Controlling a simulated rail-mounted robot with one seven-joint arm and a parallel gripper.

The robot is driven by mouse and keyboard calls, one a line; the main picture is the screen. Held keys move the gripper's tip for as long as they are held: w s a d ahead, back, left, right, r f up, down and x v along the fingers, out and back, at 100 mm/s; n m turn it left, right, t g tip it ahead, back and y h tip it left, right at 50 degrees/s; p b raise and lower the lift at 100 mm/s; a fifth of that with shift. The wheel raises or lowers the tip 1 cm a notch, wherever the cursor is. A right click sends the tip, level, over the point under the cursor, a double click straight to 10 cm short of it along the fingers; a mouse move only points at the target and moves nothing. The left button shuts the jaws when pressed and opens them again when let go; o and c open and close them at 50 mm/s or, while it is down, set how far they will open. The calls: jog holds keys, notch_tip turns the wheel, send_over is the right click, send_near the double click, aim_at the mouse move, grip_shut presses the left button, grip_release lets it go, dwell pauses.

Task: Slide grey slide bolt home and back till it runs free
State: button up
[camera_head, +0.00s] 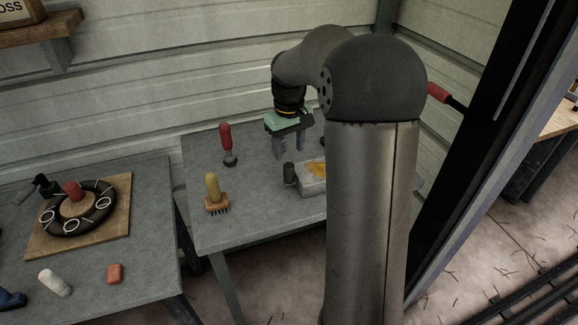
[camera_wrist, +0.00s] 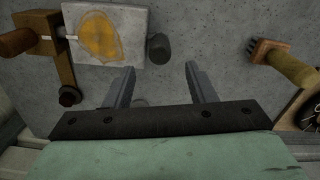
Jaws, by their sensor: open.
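A light grey block with an orange-yellow patch (camera_head: 313,172) lies on the grey table, partly hidden behind my arm. A dark grey cylinder (camera_head: 289,174) stands at its left end. In the wrist view the block (camera_wrist: 133,22) and the dark cylinder (camera_wrist: 158,48) show close together; I cannot tell whether they touch. I cannot make out for certain which part is the slide bolt. My gripper (camera_head: 290,149) is open and empty above the table, and in the wrist view its fingers (camera_wrist: 160,68) are apart, with the cylinder beyond their tips.
A yellow-handled brush (camera_head: 213,190) and a red-handled tool (camera_head: 226,143) stand left of my gripper. A board with a black ring (camera_head: 48,215) lies on the left table.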

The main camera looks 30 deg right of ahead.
aim_at(288, 165)
notch_tip(288, 165, down, 7)
jog(key=shift+f, duration=0.2)
grip_shut()
jog(key=shift+a, duration=0.1)
